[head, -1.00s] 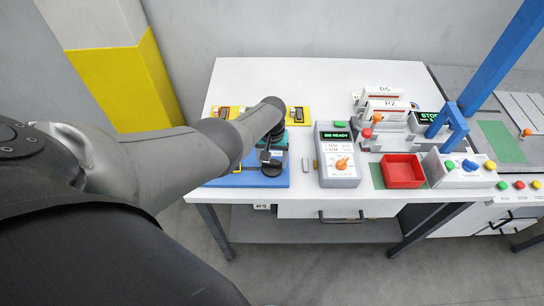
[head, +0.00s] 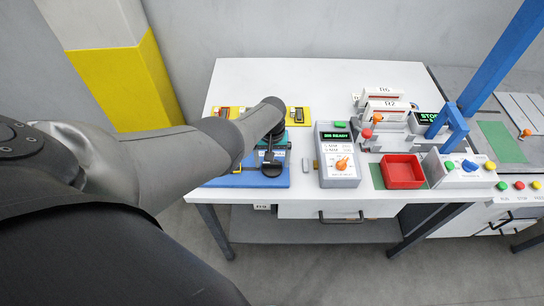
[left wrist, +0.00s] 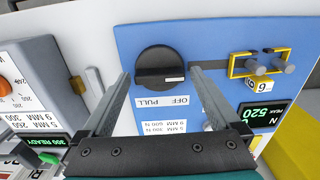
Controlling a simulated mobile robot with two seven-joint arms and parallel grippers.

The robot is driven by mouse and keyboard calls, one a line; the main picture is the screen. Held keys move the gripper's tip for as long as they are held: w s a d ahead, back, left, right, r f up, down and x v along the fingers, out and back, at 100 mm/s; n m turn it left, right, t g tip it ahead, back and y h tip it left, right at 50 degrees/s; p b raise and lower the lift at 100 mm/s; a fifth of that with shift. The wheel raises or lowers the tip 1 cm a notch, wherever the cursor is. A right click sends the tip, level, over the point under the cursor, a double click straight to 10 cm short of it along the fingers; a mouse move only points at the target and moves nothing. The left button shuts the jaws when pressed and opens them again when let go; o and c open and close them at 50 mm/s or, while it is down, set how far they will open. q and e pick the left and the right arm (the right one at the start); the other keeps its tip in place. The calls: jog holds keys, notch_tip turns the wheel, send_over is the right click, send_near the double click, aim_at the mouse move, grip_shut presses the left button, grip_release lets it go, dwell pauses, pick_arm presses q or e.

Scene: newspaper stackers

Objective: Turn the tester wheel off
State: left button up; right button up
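The tester wheel is a black round knob on a blue panel; it shows in the left wrist view (left wrist: 158,66) and partly in the head view (head: 271,170). A small white mark lies on the knob's lower right side in the left wrist view. The upside-down words PULL and OFF (left wrist: 168,101) are printed beside it, OFF on the right. My left gripper (left wrist: 160,76) is open and empty, one finger on each side of the knob in the picture; I cannot tell its height above it. It also shows in the head view (head: 269,155), partly hidden by its arm. My right gripper is out of view.
A lit display (left wrist: 262,116) and a yellow-framed fixture (left wrist: 259,66) sit on the same blue panel. A grey box with an orange knob (head: 341,165) stands right of it. A red tray (head: 403,171) lies farther right.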

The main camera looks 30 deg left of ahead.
aim_at(272, 163)
pick_arm(q)
notch_tip(272, 163, up, 5)
jog(key=p, duration=0.4)
jog(key=shift+r, duration=0.2)
notch_tip(272, 163, up, 2)
jog(key=shift+r+p, duration=0.1)
jog(key=shift+p, duration=0.3)
notch_tip(272, 163, up, 8)
jog(key=shift+f, duration=0.2)
dwell(0.4)
